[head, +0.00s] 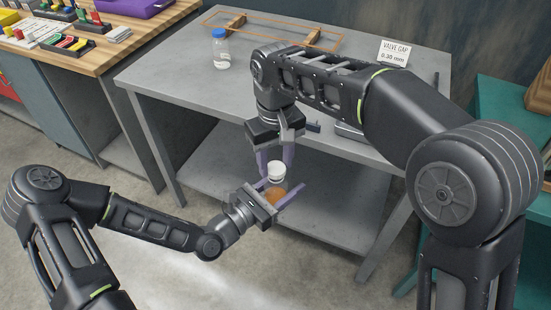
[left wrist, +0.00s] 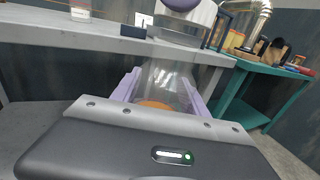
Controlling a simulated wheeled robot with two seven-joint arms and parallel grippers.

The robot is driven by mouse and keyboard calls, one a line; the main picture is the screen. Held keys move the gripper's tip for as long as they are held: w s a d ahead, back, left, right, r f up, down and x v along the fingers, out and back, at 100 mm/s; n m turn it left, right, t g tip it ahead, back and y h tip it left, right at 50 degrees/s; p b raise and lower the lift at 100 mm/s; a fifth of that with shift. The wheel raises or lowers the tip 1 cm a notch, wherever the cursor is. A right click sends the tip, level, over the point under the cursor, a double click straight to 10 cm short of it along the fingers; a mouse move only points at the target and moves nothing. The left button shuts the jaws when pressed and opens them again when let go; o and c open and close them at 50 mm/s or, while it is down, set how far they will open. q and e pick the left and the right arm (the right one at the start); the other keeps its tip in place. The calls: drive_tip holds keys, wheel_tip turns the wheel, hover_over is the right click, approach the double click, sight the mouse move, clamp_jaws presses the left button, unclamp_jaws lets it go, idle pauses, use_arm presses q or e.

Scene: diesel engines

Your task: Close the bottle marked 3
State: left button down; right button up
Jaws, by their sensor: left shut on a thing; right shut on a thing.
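A clear bottle (head: 273,193) with orange contents is held between the purple fingers of my left gripper (head: 279,192), in front of the table. It also shows in the left wrist view (left wrist: 165,78), between the fingers. A white cap (head: 276,170) is at the top of the bottle. My right gripper (head: 276,164) reaches down from above and is shut on the white cap. I cannot tell whether the cap is seated on the neck or just above it. No number on the bottle is readable.
A blue-capped bottle (head: 221,50) stands on the grey table (head: 165,80). An orange frame (head: 270,26) and a "VALVE GAP" card (head: 393,53) are at the back. A wooden bench (head: 110,52) is at the left, a teal bench (head: 510,100) at the right.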

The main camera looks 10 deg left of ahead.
sight(276, 192)
drive_tip(key=shift+f, duration=0.65)
drive_tip(key=shift+f, duration=0.55)
idle(0.5)
